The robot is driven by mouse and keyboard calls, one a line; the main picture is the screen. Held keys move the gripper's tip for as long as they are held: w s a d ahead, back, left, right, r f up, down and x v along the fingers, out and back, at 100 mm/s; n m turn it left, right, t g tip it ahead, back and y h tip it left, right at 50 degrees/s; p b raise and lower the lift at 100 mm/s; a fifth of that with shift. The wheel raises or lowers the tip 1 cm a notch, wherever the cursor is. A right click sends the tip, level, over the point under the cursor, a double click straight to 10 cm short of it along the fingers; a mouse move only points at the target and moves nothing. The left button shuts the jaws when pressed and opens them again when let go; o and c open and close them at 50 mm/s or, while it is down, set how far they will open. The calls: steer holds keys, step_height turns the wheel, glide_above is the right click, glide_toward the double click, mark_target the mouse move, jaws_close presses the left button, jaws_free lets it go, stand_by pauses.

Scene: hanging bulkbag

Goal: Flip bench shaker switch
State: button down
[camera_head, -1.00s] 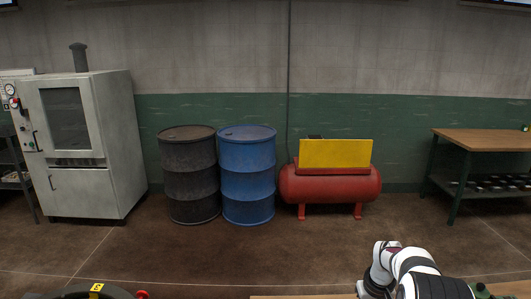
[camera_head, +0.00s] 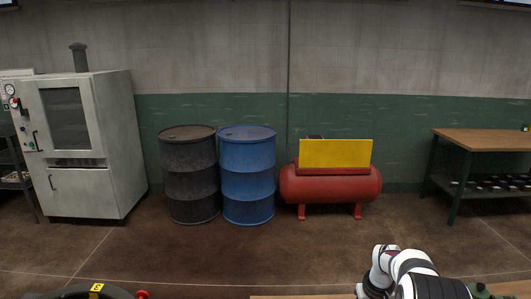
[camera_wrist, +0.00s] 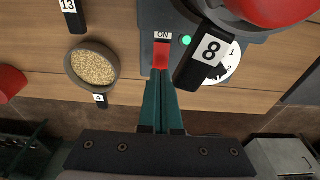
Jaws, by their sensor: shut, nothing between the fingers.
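In the wrist view, a grey bench device (camera_wrist: 150,15) stands on a wooden bench, with a red switch (camera_wrist: 161,55) below an "ON" label. A small green light (camera_wrist: 185,40) shows beside the label. My gripper (camera_wrist: 162,76) is shut and empty, its green fingers together. The fingertips are at the lower end of the red switch; I cannot tell whether they touch it. The switch's exact position is hard to tell. In the head view only part of my arm shows at the bottom right, and the gripper is not visible.
A round bowl of grain (camera_wrist: 95,66) with a black tag stands left of the fingers. A black "8" tag (camera_wrist: 203,55), a white dial (camera_wrist: 226,66) and a red rounded part (camera_wrist: 275,8) crowd the right. Bare wood (camera_wrist: 50,50) lies left. Drums (camera_head: 248,175) stand far off.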

steer(key=shift+f, duration=0.95)
stand_by(0.4)
steer(key=shift+r, duration=3.5)
